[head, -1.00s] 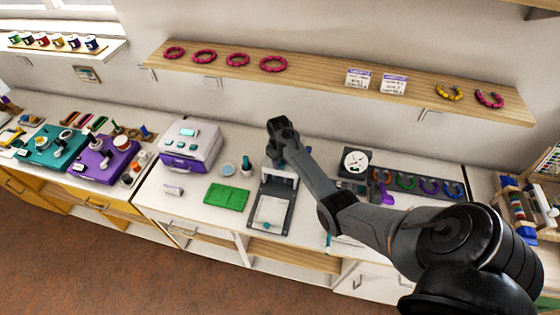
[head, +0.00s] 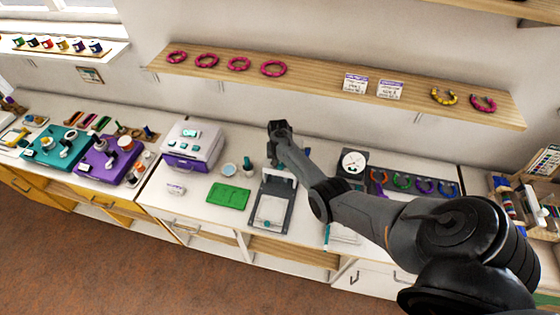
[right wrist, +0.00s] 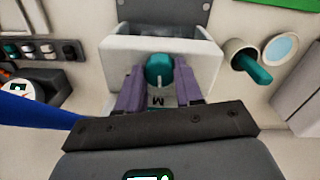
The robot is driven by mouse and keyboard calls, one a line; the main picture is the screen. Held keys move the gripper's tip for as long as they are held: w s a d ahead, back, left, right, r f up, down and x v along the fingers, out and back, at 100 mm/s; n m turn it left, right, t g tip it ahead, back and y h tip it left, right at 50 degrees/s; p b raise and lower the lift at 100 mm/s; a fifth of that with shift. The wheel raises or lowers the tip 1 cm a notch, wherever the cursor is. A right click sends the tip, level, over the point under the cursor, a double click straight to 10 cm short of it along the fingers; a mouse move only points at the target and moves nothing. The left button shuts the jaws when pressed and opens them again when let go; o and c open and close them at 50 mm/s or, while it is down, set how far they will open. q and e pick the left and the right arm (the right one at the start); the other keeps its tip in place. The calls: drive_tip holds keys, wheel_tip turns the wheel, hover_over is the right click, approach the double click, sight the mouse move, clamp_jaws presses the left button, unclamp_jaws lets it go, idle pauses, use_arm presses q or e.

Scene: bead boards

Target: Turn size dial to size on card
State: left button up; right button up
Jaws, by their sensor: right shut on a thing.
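The size dial (right wrist: 158,68) is a round teal knob on a white housing (right wrist: 120,52) in the right wrist view. An upside-down letter M shows just below it. My right gripper (right wrist: 159,82) has its two purple fingers on either side of the knob and is shut on it. In the head view my right gripper (head: 278,155) is behind the grey-and-white device (head: 272,208), and the dial is hidden there. Two white cards with purple headings, left (head: 355,83) and right (head: 390,89), stand on the shelf; their text is too small to read. My left gripper is out of view.
A green tray (head: 229,195) and a white-and-purple machine (head: 192,147) stand left of the device. A teal-handled tool in a cup (right wrist: 243,58) is close by in the right wrist view. A round white gauge (head: 353,162) and a rack of coloured rings (head: 414,184) are to the right.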

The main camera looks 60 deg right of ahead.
drive_tip(key=shift+m, duration=0.5)
drive_tip(key=shift+f, duration=0.1)
drive_tip(key=o, duration=1)
drive_tip(key=shift+o, duration=0.2)
wheel_tip(320, 180, up, 11)
drive_tip(key=p, duration=0.1)
drive_tip(key=shift+w, duration=0.1)
